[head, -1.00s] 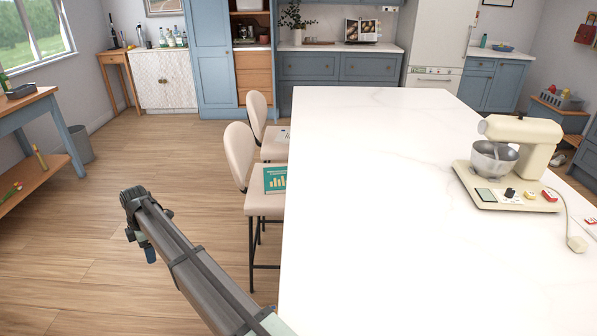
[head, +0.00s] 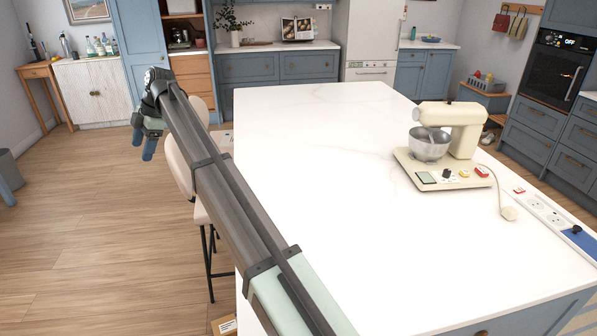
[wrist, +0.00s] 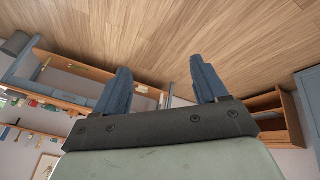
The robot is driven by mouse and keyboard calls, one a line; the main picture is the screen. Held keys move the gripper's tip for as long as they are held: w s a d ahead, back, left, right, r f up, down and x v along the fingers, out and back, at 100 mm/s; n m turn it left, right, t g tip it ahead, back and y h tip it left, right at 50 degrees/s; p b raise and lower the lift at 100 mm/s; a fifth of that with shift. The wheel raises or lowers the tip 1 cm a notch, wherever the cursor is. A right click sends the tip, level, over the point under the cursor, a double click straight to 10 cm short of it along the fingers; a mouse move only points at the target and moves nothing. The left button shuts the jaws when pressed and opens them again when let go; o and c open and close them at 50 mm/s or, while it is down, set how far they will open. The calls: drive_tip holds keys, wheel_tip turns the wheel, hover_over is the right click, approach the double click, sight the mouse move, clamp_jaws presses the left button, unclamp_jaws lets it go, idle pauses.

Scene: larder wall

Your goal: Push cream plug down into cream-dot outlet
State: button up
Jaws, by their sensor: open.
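The cream plug (head: 509,213) lies on the white worktop at the right, on the end of a cord from the cream stand mixer (head: 455,135). It is beside the white outlet strip (head: 545,212) and looks apart from it. The strip shows several sockets; I cannot make out a cream dot on any of them. My gripper (head: 144,150) is far off at the left, over the floor beyond the worktop's left edge. It is open and empty; its two blue fingers also show apart in the wrist view (wrist: 160,68).
The mixer's base has several knobs and buttons. A blue section with a black piece (head: 577,230) sits at the strip's near end.

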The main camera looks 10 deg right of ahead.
drive_tip(key=w+d+f+m+t+h, duration=0.1)
drive_tip(key=w+d+m, duration=0.3)
drive_tip(key=d, duration=1.1)
drive_tip(key=w+d+m+h, duration=0.1)
drive_tip(key=d+m, duration=0.5)
drive_tip(key=d, duration=0.9)
drive_tip(key=w+d+f+m+t, duration=0.1)
drive_tip(key=w+d+m, duration=0.3)
drive_tip(key=d, duration=1.1)
drive_tip(key=s+d+m+h, duration=0.1)
drive_tip(key=s+d+m, duration=0.25)
drive_tip(key=d, duration=0.55)
drive_tip(key=s+d+f+m, duration=0.15)
drive_tip(key=d+m, duration=0.25)
drive_tip(key=d, duration=0.6)
drive_tip(key=s+d+m+h, duration=0.1)
drive_tip(key=s+d+m, duration=0.25)
drive_tip(key=d, duration=0.55)
drive_tip(key=m+g+h, duration=0.1)
drive_tip(key=m+g, duration=0.1)
drive_tip(key=m, duration=1.6)
hover_over(512, 210)
drive_tip(key=f, duration=0.1)
drive_tip(key=shift+f, duration=0.2)
wheel_tip(512, 210, down, 8)
drive_tip(key=shift+f, duration=0.3)
